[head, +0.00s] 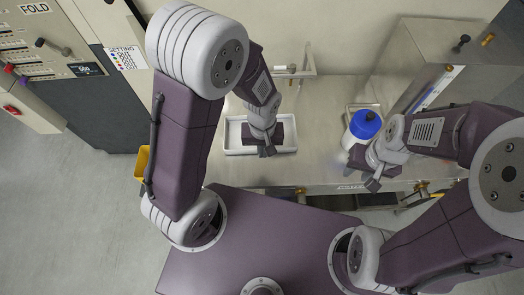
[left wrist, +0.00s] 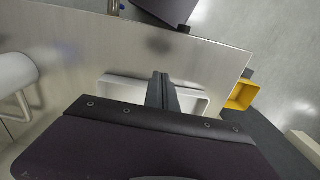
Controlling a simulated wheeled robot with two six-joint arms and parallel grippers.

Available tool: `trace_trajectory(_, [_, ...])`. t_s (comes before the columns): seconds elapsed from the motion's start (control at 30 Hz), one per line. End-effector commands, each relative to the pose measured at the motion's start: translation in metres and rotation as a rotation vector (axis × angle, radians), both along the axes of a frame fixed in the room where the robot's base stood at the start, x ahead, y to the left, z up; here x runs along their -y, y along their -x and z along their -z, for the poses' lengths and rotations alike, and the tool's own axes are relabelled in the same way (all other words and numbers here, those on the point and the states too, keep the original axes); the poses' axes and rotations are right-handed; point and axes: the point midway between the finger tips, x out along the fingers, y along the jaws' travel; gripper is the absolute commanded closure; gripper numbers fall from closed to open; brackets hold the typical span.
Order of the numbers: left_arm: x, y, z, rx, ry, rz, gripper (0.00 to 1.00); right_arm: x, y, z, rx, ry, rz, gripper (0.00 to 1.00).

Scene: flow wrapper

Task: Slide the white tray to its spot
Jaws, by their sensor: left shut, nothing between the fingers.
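The white tray (head: 233,149) lies on the steel bench (head: 318,170) in the head view, below my left gripper. My left gripper (head: 267,151) is shut and empty, its fingertips over the tray's near part. In the left wrist view, the tray (left wrist: 118,84) shows on both sides of the shut fingers (left wrist: 161,76), and my wrist hides much of it. I cannot tell whether the fingertips touch the tray. My right gripper (head: 372,184) is at the bench's front, near the blue-capped white container; I cannot tell whether it is open or shut.
A steel housing (head: 430,60) is at the back right. A yellow bin (head: 142,160) is off the bench's left edge and also shows in the left wrist view (left wrist: 241,95). Bench between tray and container is clear.

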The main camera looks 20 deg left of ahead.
Motion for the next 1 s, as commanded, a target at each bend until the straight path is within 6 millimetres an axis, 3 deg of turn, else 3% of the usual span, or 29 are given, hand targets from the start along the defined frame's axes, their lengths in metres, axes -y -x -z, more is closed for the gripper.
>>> trace_trajectory(0.43, [-0.001, 0.002, 0.096, -0.006, -0.003, -0.001, 1.00, 0.000, 0.000, 0.014, 0.000, 0.000, 0.000, 0.64])
trace_trajectory(0.7, [-0.011, -0.034, 0.091, 0.000, 0.000, -0.003, 1.00, 0.000, 0.000, 0.003, 0.000, 0.000, 0.000, 0.64])
trace_trajectory(1.0, [-0.012, -0.038, 0.092, -0.001, -0.001, 0.000, 1.00, 0.000, 0.000, 0.003, 0.000, 0.000, 0.000, 0.64])
